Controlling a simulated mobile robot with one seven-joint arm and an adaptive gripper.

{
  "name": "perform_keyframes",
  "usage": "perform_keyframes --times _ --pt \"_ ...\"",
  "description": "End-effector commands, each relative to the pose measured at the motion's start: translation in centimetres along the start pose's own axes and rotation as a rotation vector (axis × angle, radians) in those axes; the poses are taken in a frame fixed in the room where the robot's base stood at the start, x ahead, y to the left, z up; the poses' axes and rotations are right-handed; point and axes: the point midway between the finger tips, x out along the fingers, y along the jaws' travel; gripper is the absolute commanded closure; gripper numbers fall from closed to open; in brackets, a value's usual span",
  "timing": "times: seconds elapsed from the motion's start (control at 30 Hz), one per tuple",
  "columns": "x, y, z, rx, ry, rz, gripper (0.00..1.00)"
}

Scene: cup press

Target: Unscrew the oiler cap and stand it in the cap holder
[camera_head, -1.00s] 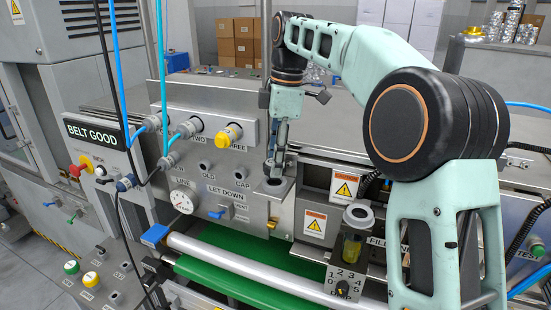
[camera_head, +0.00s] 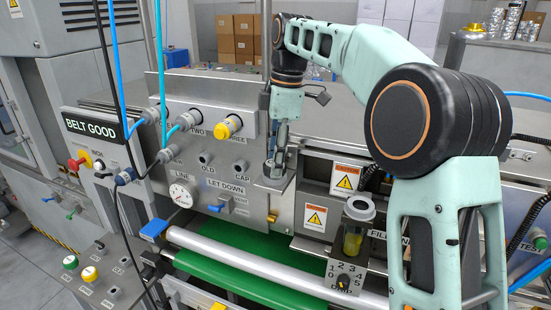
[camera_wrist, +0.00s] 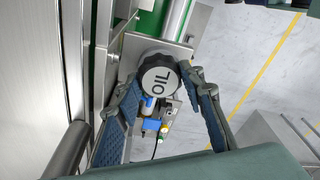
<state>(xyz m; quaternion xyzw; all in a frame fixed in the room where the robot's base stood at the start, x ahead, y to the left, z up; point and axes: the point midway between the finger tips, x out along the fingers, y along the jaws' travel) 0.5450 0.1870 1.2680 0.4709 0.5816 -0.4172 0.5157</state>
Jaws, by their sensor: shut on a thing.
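The black ribbed oiler cap, marked OIL (camera_wrist: 158,80), is between the fingertips of my gripper (camera_head: 272,168), which is shut on it. In the head view my gripper points down at the cap holder (camera_head: 274,184), a round seat on the steel ledge. The fingers hide most of the holder, so I cannot tell whether the cap touches it. The oiler (camera_head: 353,238), with yellow oil in its glass, stands to the right, its top showing an open ring without a cap.
A steel panel with knobs and a gauge (camera_head: 183,194) stands left of my gripper. A green belt (camera_head: 235,285) and a silver roller (camera_head: 280,268) run below.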

Motion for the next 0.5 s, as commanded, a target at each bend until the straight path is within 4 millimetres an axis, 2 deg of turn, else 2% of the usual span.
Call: perform_keyframes --times 0.07,0.1,0.2,0.27,0.5 --pt "0.26 -0.01 0.04 0.0 0.0 0.0 0.95" --pt "0.14 0.0 0.02 0.0 0.0 0.0 0.59" --pt "0.13 0.0 0.02 0.0 0.0 0.0 0.48" --pt "0.13 0.0 0.02 0.0 0.0 0.0 0.43" --pt "0.13 0.0 0.02 0.0 0.0 0.0 0.43"
